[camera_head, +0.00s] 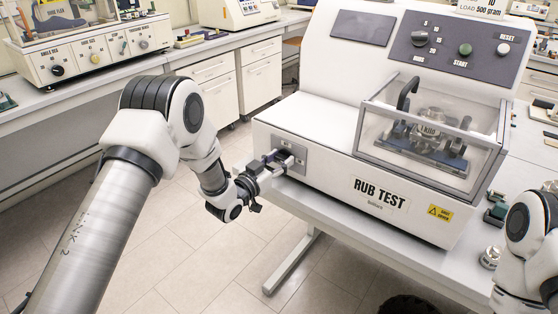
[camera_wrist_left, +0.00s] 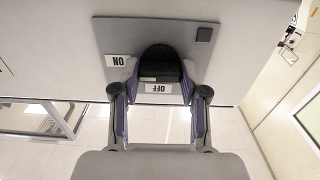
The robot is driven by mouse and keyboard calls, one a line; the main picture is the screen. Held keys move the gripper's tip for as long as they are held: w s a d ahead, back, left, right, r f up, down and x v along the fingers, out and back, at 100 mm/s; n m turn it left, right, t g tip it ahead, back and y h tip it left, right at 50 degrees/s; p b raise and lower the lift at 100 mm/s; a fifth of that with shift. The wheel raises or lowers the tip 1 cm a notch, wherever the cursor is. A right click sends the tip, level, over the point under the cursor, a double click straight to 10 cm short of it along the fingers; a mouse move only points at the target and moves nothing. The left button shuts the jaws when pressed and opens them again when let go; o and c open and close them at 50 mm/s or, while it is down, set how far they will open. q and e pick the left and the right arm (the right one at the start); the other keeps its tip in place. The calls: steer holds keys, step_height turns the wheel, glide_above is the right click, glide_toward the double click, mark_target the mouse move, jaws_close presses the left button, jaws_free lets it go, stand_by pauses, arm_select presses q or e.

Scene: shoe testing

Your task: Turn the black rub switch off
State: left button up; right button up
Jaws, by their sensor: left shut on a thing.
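The black rub switch (camera_wrist_left: 158,64) sits on a grey plate (camera_wrist_left: 215,60) on the machine's side, with an ON label (camera_wrist_left: 118,60) and an OFF label (camera_wrist_left: 158,88) beside it. The left wrist view shows them upside down. My left gripper (camera_wrist_left: 160,82) has its fingers on both sides of the switch and is shut on it. In the head view my left gripper (camera_head: 272,164) reaches the plate (camera_head: 291,147) at the left end of the white RUB TEST machine (camera_head: 310,115); its fingers partly hide the switch there. My right gripper is out of view.
The machine stands on a white table (camera_head: 330,212). A clear cover (camera_head: 430,125) encloses a weight on its right. Dials and buttons are on its upper panel (camera_head: 445,48). Part of my right arm shows at the right edge. Another bench (camera_head: 100,85) with equipment stands back left.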

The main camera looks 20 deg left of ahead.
arm_select(q)
steer(key=n+b, duration=0.1)
steer(key=n, duration=0.3)
steer(key=shift+w+a+b, duration=0.1)
steer(key=shift+b, duration=0.25)
steer(key=n+b, duration=0.1)
steer(key=n, duration=0.3)
steer(key=shift+r, duration=0.1)
steer(key=n+b, duration=0.1)
steer(key=n, duration=0.4)
steer(key=shift+a, duration=0.1)
steer(key=n, duration=0.4)
steer(key=shift+n, duration=0.4)
steer(key=o, duration=1)
steer(key=shift+o, duration=0.7)
